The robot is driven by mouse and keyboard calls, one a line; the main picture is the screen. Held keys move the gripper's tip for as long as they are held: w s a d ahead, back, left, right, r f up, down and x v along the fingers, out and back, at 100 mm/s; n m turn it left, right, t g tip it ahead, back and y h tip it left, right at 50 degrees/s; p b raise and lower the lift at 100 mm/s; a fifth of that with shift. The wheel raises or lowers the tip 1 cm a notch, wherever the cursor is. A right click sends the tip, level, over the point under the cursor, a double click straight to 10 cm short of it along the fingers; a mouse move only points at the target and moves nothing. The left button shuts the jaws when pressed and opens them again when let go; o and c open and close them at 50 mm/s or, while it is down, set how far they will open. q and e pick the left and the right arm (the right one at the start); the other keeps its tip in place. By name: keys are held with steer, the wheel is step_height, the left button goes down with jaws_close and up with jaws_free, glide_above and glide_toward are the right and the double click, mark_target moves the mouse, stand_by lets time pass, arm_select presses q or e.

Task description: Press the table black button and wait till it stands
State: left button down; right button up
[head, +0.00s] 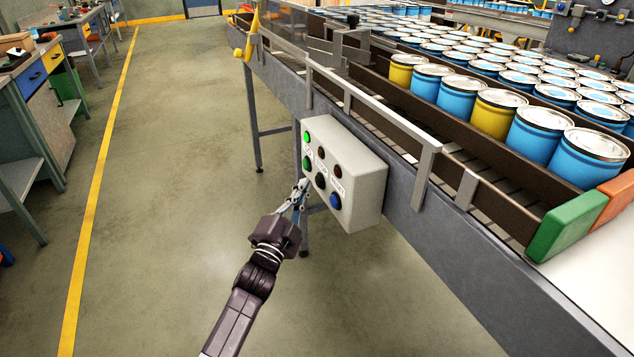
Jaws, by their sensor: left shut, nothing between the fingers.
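A pale grey control box (365,185) is fixed to the side of the conveyor. Its face has a lower row of buttons: a green button (307,163), a black button (320,180) in the middle and a blue button (335,201). Above them are a bright green lamp (307,137) and two dark reddish lamps. The small labels are too small to read. My left gripper (303,185) is shut and empty. Its tips are just left of and slightly below the black button, close to the box face; I cannot tell whether they touch it. My right gripper is out of view.
The conveyor (430,240) runs along the right, carrying many blue cans (587,155) and a few yellow cans (493,115). A green block (560,228) and an orange block sit at its near end. Workbenches stand at left. The floor (180,200) between is clear.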

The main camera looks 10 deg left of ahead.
arm_select(q)
steer(key=shift+d, duration=0.1)
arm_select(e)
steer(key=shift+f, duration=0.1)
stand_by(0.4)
arm_select(q)
steer(key=shift+w+d, duration=0.25)
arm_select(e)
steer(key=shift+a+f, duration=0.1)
arm_select(q)
steer(key=shift+w+d+b, duration=0.25)
steer(key=shift+d+b, duration=0.15)
steer(key=shift+b, duration=0.05)
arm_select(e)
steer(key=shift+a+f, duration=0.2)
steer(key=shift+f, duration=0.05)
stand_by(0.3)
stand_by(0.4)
arm_select(q)
steer(key=shift+s+a+p, duration=0.45)
steer(key=shift+s+a, duration=0.05)
steer(key=shift+a, duration=0.2)
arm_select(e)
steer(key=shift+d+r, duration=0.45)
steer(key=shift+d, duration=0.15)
arm_select(q)
steer(key=shift+a, duration=0.1)
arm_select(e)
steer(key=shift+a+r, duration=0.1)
